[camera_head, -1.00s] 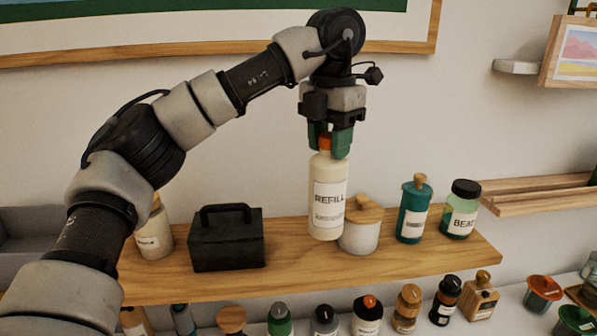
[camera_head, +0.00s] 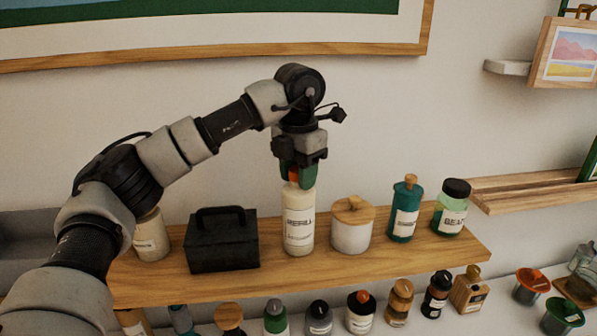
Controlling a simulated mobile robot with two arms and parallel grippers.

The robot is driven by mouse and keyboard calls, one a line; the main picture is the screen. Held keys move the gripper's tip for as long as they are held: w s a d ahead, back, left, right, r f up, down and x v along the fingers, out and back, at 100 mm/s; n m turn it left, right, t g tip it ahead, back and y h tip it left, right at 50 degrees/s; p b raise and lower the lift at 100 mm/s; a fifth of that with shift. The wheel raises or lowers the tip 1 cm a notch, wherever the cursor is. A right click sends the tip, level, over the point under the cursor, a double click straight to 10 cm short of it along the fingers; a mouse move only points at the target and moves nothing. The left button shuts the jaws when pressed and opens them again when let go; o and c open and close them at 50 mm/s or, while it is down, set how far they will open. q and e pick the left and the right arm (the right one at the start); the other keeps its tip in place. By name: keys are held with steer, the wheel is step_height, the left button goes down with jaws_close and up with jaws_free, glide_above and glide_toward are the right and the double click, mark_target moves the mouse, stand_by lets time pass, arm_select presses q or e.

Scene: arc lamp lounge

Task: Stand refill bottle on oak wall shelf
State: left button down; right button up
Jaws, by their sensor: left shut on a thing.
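The refill bottle (camera_head: 299,220) is cream with a white REFILL label and an orange cap. It is upright at the oak wall shelf (camera_head: 330,268), between a black box and a white jar. Its base appears at the shelf surface, though I cannot tell if it rests fully on it. My left gripper (camera_head: 297,176) points down from above and is shut on the bottle's orange cap, with its green fingers on either side. My right gripper is not in view.
On the shelf stand a black handled box (camera_head: 222,242), a white jar with wooden lid (camera_head: 352,228), a teal bottle (camera_head: 404,212), a green jar (camera_head: 451,212) and a cream bottle (camera_head: 150,238). Several bottles stand below. A second wooden ledge (camera_head: 530,190) is at right.

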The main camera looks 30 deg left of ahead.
arm_select(q)
steer(key=shift+f, duration=0.15)
steer(key=c, duration=0.7)
jaws_free()
steer(key=shift+r, duration=0.6)
step_height(320, 180, up, 11)
steer(key=shift+d+r, duration=0.1)
steer(key=shift+r, duration=0.05)
